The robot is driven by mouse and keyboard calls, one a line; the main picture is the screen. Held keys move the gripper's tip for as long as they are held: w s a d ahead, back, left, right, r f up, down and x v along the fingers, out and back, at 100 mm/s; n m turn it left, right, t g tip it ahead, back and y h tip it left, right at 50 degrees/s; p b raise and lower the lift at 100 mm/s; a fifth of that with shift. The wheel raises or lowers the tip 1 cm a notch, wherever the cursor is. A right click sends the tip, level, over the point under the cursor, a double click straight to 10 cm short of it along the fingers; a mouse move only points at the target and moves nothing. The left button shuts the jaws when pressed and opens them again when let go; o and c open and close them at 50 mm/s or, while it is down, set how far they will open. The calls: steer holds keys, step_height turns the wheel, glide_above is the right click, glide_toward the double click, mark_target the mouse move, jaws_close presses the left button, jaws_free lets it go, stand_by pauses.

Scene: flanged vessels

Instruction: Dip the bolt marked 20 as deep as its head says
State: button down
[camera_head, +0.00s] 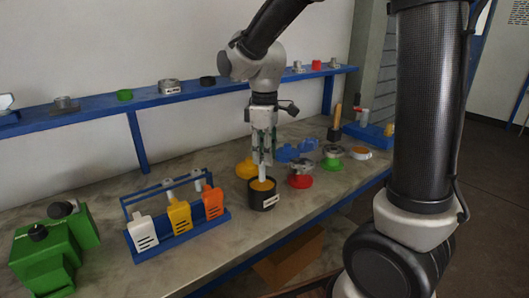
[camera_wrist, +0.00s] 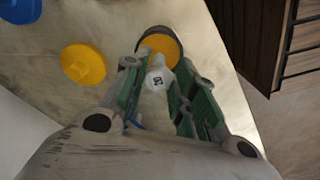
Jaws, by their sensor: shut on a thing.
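My gripper (camera_head: 263,150) is shut on a pale bolt (camera_head: 262,172), which hangs upright below the fingers. In the wrist view the bolt's white head (camera_wrist: 158,79) shows a dark mark that looks like 20, between the green fingers of my gripper (camera_wrist: 158,88). Below it stands a black round vessel (camera_head: 264,201) with a white label and a yellow-orange filling (camera_head: 270,185); the vessel also shows in the wrist view (camera_wrist: 143,38). The bolt's lower end is over the filling and looks at or in its surface; the exact depth cannot be told.
A yellow flanged piece (camera_head: 245,169) stands behind the vessel, also in the wrist view (camera_wrist: 83,64). A red-based vessel (camera_head: 300,179) and a green-based one (camera_head: 333,160) stand to the right. A blue rack (camera_head: 180,240) with coloured holders is at left, beyond it green blocks (camera_head: 45,262).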

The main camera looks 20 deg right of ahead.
steer(key=shift+f, duration=1.95)
steer(key=shift+r, duration=0.1)
stand_by(0.5)
steer(key=shift+r, duration=4.35)
